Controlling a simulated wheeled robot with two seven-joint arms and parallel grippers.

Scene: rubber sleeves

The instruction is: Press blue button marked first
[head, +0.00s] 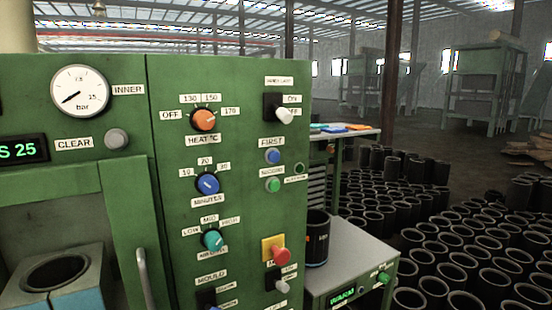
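The blue button (272,156) sits on the green control panel (235,90), directly below a white label (271,142) reading FIRST. A green button (272,185) is just below it, with a label between them that is too small to read surely. Nothing covers the blue button. Neither of my grippers shows in the head view.
An orange HEAT knob (204,119), a blue MINUTES knob (207,184) and a teal knob (212,240) are left of the button. A toggle switch (283,114) is above; a red mushroom button (281,254) is below. Black sleeves (420,240) crowd the floor at right.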

